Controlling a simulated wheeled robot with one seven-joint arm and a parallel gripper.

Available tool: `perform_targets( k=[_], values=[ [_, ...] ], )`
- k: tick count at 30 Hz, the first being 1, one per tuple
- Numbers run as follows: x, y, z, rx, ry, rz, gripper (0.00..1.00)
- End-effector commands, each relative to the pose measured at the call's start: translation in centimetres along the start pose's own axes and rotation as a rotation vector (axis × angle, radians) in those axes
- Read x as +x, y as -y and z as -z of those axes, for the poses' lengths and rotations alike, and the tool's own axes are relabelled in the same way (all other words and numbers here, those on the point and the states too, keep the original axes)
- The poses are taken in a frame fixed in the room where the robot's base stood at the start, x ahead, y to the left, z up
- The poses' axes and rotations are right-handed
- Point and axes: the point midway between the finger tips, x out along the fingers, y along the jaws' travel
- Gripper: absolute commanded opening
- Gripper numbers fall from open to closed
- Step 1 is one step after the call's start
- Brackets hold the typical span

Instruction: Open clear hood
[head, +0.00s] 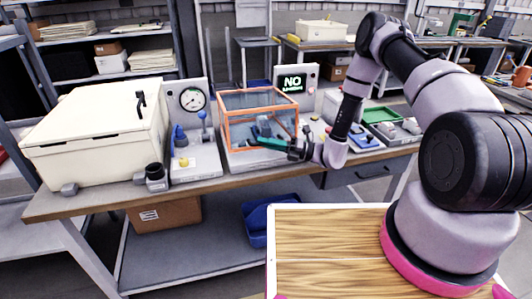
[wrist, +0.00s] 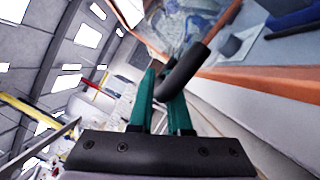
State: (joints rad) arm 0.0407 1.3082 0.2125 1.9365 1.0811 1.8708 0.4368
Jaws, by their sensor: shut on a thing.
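The clear hood (head: 257,98) is a see-through box with an orange frame, standing on a pale base on the workbench. Its front faces me, and from here I cannot tell whether there is a gap under its front edge. My gripper (head: 272,143) is at the hood's front face, with green fingers. In the wrist view, my gripper (wrist: 160,98) is shut on the hood's dark bar handle (wrist: 187,70), which sticks out from the orange frame (wrist: 265,84). Part of the handle is hidden by the fingers.
A cream lidded box (head: 95,130) and a gauge panel (head: 193,100) stand left of the hood. A screen reading "NO" (head: 292,83) is behind it on the right. A green tray (head: 381,114) lies farther right on the workbench (head: 110,202).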

Motion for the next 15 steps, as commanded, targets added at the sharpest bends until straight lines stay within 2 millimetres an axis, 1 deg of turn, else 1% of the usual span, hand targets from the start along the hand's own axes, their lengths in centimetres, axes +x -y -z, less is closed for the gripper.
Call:
perform_targets(
  k=[1,5,6,11,15],
  values=[
    [0.4,-1.1,-0.9,0.024,-0.002,0.013,0.0],
    [1.4,-3.8,-3.3,0.122,-0.004,0.056,0.0],
    [1.8,-4.6,-4.1,0.154,-0.004,0.071,0.0],
    [3.4,-7.5,-7.9,0.292,-0.004,0.129,0.0],
    [4.9,-9.4,-11.5,0.411,-0.005,0.181,0.0]
  ],
)
